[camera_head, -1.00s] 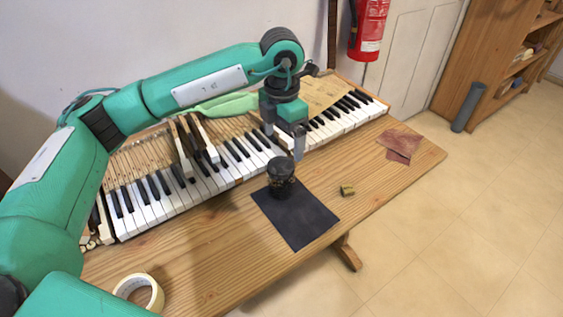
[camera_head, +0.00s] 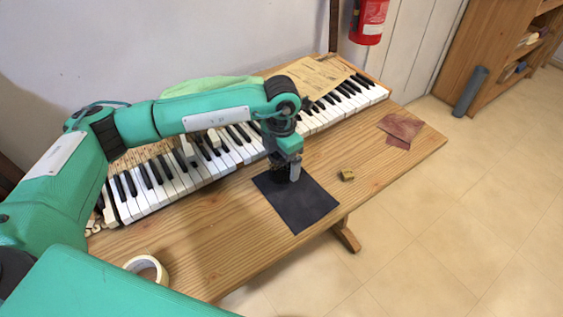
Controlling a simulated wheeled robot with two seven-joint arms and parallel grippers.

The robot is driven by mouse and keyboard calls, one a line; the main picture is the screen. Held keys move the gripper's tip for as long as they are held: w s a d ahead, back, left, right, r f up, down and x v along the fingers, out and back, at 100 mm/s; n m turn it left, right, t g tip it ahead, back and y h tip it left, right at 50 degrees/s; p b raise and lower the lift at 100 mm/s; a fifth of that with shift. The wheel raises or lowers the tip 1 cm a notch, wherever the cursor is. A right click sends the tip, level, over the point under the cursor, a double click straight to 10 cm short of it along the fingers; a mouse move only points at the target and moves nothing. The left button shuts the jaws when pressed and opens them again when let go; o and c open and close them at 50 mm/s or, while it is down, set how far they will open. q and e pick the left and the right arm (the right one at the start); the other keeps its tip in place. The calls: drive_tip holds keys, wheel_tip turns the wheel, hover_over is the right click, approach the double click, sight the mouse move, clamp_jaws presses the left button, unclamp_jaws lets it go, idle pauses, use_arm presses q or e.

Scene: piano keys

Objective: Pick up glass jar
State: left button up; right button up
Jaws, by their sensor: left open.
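The small dark-lidded glass jar (camera_head: 277,169) stands upright on the black mat (camera_head: 297,207) near the front of the table. My left gripper (camera_head: 286,171) points down at the jar, its fingers low and level with it, and covers most of it. The left gripper is open. I cannot tell whether its fingers touch the jar. My right gripper is not in view.
A row of piano keys (camera_head: 155,196) lies along the wooden table (camera_head: 215,245) behind the mat. A small brass-coloured block (camera_head: 347,175) and reddish sandpaper sheets (camera_head: 401,128) lie to the right, with bare wood between.

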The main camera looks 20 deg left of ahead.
use_arm(q)
drive_tip(key=shift+f, duration=0.35)
drive_tip(key=c, duration=1.3)
drive_tip(key=shift+r, duration=0.1)
drive_tip(key=shift+c, duration=0.2)
drive_tip(key=shift+r, duration=0.1)
